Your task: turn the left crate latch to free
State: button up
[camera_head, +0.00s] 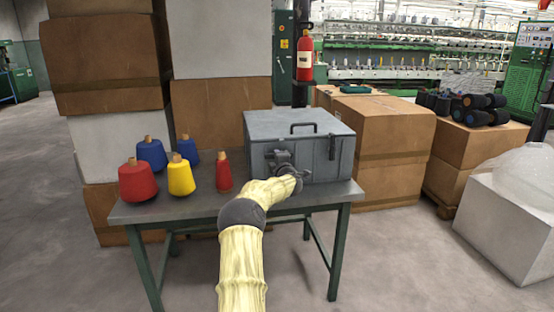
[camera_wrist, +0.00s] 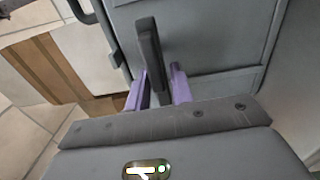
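The grey metal crate (camera_head: 318,160) stands on the table, its lid closed. In the wrist view the left latch shows as a dark upright lever (camera_wrist: 149,42) on the grey crate front (camera_wrist: 210,35). My gripper (camera_head: 279,160) is at the left part of the crate front, and in the head view it hides most of that latch. In the wrist view the two purple fingers of my gripper (camera_wrist: 160,80) are apart, with the lever's lower end between them. Whether they touch it is hard to tell. The right latch (camera_head: 332,147) is a dark upright bar.
Red, blue and yellow thread cones stand left of the crate; the small red cone (camera_head: 223,172) is nearest. A black handle (camera_head: 303,126) is on the lid. Cardboard boxes (camera_head: 385,140) stand behind and right of the table (camera_head: 190,210).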

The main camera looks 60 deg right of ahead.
jog(key=shift+o, duration=0.7)
jog(key=shift+a, duration=0.1)
jog(key=v, duration=1.7)
jog(key=shift+p, duration=0.3)
jog(key=shift+a, duration=0.1)
